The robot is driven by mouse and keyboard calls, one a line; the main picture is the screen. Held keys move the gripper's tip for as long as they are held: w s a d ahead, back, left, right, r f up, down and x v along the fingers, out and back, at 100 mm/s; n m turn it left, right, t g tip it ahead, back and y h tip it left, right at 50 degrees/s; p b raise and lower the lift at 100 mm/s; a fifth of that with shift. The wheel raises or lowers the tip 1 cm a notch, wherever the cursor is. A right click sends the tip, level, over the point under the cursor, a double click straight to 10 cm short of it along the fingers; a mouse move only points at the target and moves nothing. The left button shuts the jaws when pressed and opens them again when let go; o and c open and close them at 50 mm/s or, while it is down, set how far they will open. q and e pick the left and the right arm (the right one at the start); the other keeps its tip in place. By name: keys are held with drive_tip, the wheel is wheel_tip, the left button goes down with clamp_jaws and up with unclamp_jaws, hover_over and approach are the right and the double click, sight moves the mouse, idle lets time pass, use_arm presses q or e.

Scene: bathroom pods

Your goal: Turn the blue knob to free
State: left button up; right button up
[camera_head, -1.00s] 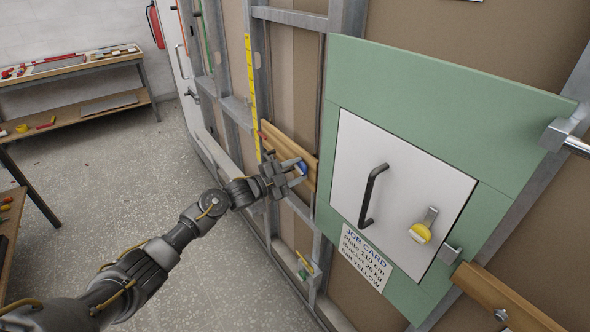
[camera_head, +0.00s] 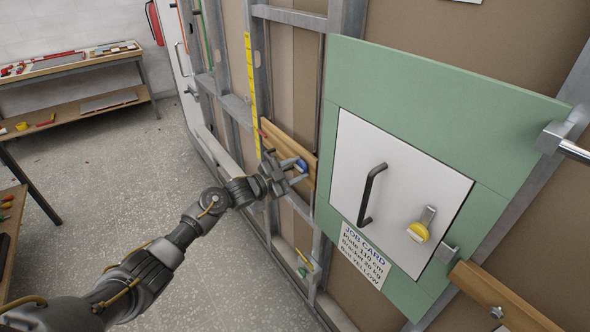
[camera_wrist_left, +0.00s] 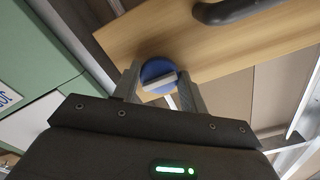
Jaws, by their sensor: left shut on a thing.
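The blue knob (camera_head: 301,165) is mounted on a wooden board (camera_head: 279,144) on the framed wall, in the middle of the head view. In the left wrist view the knob (camera_wrist_left: 156,71) is a round blue disc with a pale grey bar across it. My left gripper (camera_head: 297,171) reaches it from the left. In the wrist view the fingers of my left gripper (camera_wrist_left: 160,82) stand on either side of the knob, shut on it. They partly hide its lower edge. Any marking for the free position cannot be made out. My right gripper is out of view.
Right of the knob is a green panel (camera_head: 440,82) with a white door (camera_head: 400,172), a black handle (camera_head: 371,194) and a yellow knob (camera_head: 418,232). A job card (camera_head: 362,254) hangs below. A dark bar (camera_wrist_left: 238,9) is close beside the knob. The floor at left is open.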

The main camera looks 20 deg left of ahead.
use_arm(q)
drive_tip(key=shift+w+r, duration=0.1)
drive_tip(key=shift+r, duration=0.1)
drive_tip(key=o, duration=1)
drive_tip(key=shift+f, duration=0.1)
drive_tip(key=shift+c, duration=0.2)
drive_tip(key=shift+s+a+f, duration=0.1)
drive_tip(key=shift+s+a, duration=0.15)
drive_tip(key=shift+s, duration=0.05)
drive_tip(key=b+v, duration=0.2)
drive_tip(key=v, duration=0.8)
